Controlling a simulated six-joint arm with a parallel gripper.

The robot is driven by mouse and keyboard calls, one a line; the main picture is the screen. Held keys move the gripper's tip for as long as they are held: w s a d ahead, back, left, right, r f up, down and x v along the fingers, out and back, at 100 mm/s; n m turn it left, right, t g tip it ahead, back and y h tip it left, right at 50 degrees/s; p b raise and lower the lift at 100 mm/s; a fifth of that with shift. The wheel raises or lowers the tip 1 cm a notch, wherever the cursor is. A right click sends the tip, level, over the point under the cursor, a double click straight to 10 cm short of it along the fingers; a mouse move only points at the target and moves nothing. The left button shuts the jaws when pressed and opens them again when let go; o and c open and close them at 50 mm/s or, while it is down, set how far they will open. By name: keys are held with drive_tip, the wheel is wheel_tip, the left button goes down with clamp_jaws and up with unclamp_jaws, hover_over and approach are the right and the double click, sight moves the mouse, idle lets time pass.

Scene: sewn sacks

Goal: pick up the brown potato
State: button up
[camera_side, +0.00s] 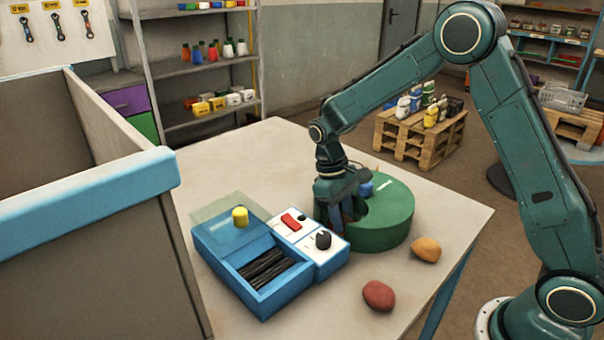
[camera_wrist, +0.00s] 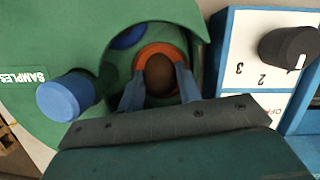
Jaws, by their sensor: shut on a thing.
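The brown potato (camera_wrist: 160,74) shows in the wrist view between the two blue-grey fingers of my gripper (camera_wrist: 160,92). An orange ring shows around the potato, in a recess of the green round holder (camera_wrist: 60,35) marked SAMPLES. My gripper is shut on the potato. In the side view my gripper (camera_side: 340,212) points down at the left side of the green holder (camera_side: 390,228); the potato is hidden there. I cannot tell whether the potato is clear of the ring.
A blue knob (camera_wrist: 66,97) stands on the holder close to my gripper. A blue box (camera_side: 262,306) and a white dial panel (camera_side: 310,248) stand left of it. A red potato (camera_side: 378,295) and an orange-yellow potato (camera_side: 426,249) lie in front and right. A large grey bin (camera_side: 100,270) stands far left.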

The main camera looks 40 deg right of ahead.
sight(342, 214)
drive_tip(key=shift+r, duration=0.15)
drive_tip(key=shift+r, duration=4.9)
